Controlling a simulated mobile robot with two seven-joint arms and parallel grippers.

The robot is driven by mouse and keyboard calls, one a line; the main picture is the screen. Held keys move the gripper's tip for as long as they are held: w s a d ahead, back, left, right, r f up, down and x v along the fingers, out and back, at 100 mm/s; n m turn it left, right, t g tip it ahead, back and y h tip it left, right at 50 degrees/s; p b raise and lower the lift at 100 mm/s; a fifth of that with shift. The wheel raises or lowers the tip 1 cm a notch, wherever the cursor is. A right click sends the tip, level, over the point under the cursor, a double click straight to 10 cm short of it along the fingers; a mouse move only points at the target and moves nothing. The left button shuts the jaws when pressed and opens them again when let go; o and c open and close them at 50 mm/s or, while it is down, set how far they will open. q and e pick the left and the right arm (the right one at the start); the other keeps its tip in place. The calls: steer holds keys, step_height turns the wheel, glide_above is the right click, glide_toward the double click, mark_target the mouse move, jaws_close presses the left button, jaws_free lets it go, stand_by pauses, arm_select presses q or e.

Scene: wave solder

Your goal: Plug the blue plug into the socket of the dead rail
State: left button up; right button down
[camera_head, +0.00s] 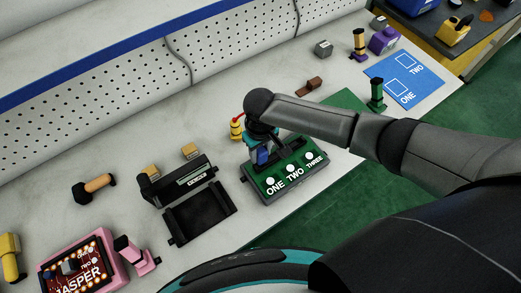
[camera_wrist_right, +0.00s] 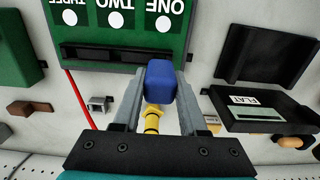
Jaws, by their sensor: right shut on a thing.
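The blue plug (camera_head: 263,157) is between the fingers of my right gripper (camera_head: 261,152), just above the back edge of the green panel (camera_head: 262,187). In the right wrist view, the blue plug (camera_wrist_right: 160,82) sits between the two grey fingertips (camera_wrist_right: 162,90). The panel (camera_wrist_right: 90,35) there appears upside down. It is labelled ONE, TWO and THREE, each with a round white lamp; I cannot tell which rail is dead. Dark blocks (camera_wrist_right: 85,53) along its back edge may hold the sockets; the plug partly hides the one near ONE. My left gripper is not in view.
A yellow piece (camera_wrist_right: 152,120) and a red strip (camera_wrist_right: 78,98) lie behind the panel. A blue mat (camera_head: 425,75) and green stamp-like piece (camera_head: 377,97) are to the right.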

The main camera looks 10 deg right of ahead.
steer(key=shift+f, duration=0.2)
stand_by(0.5)
steer(key=shift+f, duration=0.25)
steer(key=shift+f+b, duration=0.85)
steer(key=shift+f, duration=0.35)
stand_by(1.2)
steer(key=shift+c, duration=1.8)
jaws_free()
step_height(320, 180, up, 15)
steer(key=p, duration=0.2)
steer(key=shift+r, duration=0.15)
